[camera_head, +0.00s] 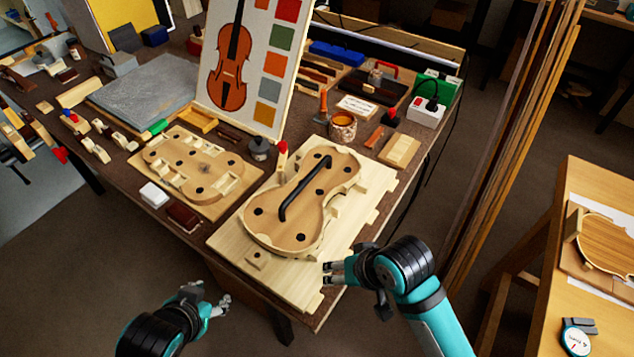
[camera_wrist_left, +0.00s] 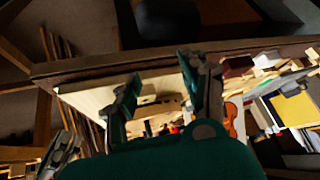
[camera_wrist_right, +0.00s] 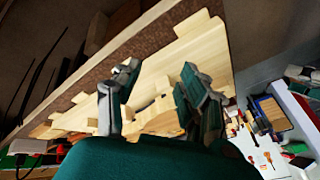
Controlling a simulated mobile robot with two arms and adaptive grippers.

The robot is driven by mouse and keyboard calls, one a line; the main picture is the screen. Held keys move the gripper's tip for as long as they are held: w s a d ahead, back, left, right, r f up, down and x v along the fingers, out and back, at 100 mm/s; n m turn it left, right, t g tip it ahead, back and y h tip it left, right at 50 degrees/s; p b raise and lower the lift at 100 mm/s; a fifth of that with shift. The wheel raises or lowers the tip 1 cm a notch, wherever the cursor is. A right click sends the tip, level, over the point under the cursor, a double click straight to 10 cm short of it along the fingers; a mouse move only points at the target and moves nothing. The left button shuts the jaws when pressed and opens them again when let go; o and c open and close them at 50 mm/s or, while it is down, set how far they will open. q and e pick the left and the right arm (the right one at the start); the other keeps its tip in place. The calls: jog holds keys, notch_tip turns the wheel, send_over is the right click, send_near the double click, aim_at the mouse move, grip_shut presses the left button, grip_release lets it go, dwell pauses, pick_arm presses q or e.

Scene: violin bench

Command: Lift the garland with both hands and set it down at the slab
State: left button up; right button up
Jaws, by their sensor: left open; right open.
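The violin-shaped wooden garland (camera_head: 270,211), with dark round spots and a black curved bar across it, lies on a pale wooden board (camera_head: 235,243) at the bench's near right. A grey stone slab (camera_head: 145,90) lies flat at the back left of the bench. My left gripper (camera_head: 208,296) is open and empty, in front of the bench's near edge and apart from the garland. My right gripper (camera_head: 334,273) is open and empty by the board's near right corner, short of the garland. Both wrist views show spread fingers, left (camera_wrist_left: 160,88) and right (camera_wrist_right: 157,82), with nothing held.
A second wooden form (camera_head: 193,165) lies left of the garland, with a white box (camera_head: 154,195) in front of it. A violin poster panel (camera_head: 243,65) stands behind. A jar (camera_head: 342,127) and a wooden block (camera_head: 399,151) sit at the back right. Small tools crowd the slab's front.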

aim_at(321, 164)
jog(key=w+a+r+m, duration=0.2)
jog(key=w+a+r, duration=0.6)
jog(key=w+a, duration=0.1)
pick_arm(q)
jog(key=w+d+r+m+t+h, duration=0.4)
jog(key=w+d+r+m+h, duration=0.1)
jog(key=r, duration=0.4)
jog(key=shift+w+d+m+h, duration=0.3)
jog(key=shift+w+d+h, duration=0.4)
jog(key=shift+d+h, duration=0.1)
pick_arm(e)
jog(key=w+d+r+m+h, duration=0.4)
jog(key=w+r+m, duration=0.2)
jog(key=w+r, duration=0.4)
jog(key=shift+w+d+r+t+h, duration=0.2)
jog(key=shift+w+d+t+h, duration=0.15)
jog(key=shift+w, duration=0.35)
pick_arm(q)
jog(key=shift+r, duration=0.1)
jog(key=x, duration=1.7)
jog(key=shift+w+r, duration=0.15)
jog(key=shift+w, duration=0.15)
pick_arm(e)
jog(key=x, duration=1.7)
jog(key=shift+w+f, duration=0.1)
jog(key=shift+f, duration=0.1)
